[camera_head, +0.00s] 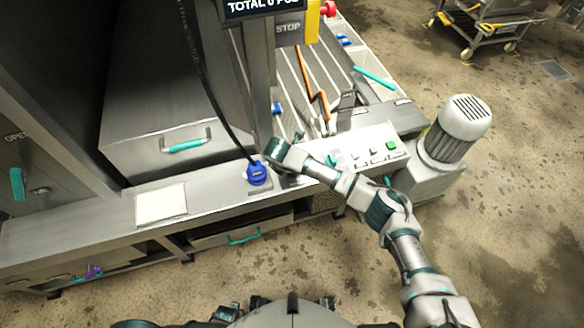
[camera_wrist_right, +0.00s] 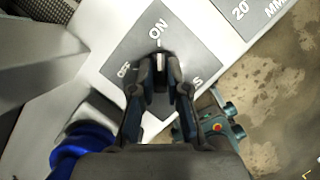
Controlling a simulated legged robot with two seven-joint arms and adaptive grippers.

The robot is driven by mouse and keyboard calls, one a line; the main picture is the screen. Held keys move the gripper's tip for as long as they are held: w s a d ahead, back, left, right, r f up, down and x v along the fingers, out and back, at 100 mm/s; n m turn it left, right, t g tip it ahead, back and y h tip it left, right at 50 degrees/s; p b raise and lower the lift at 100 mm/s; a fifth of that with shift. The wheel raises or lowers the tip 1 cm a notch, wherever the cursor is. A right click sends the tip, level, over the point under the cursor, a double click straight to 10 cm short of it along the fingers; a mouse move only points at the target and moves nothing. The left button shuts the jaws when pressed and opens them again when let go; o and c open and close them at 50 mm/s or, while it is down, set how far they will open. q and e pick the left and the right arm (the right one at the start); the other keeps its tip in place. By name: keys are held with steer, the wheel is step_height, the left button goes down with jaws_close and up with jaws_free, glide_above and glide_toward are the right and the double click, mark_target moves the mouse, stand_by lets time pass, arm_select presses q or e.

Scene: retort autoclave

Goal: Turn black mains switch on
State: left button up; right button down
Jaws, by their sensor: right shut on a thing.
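The black mains switch (camera_wrist_right: 159,62) is in the right wrist view, on a grey plate (camera_wrist_right: 140,48) marked ON at the top and OFF to the left. A pale line on its knob points towards the ON mark. My right gripper (camera_wrist_right: 159,72) is shut on the knob, one finger on each side; the fingers hide part of it and of the plate's lettering. In the head view my right arm reaches in from the lower right to the bench edge, and its hand hides the switch. My left gripper is not in view.
A blue plug (camera_head: 257,174) with a black cable stands just left of the switch; it also shows in the wrist view (camera_wrist_right: 84,148). A control panel (camera_head: 367,148) with buttons and a grey motor (camera_head: 458,130) lie to the right. A white sheet (camera_head: 160,204) lies left.

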steer(key=shift+w+r, duration=0.2)
steer(key=shift+r, duration=0.05)
steer(key=c, duration=1.2)
jaws_free()
steer(key=shift+f, duration=0.1)
steer(key=shift+o, duration=0.2)
steer(key=shift+f, duration=0.1)
steer(key=v, duration=1.1)
steer(key=shift+s+a+r, duration=0.2)
steer(key=shift+r, duration=0.15)
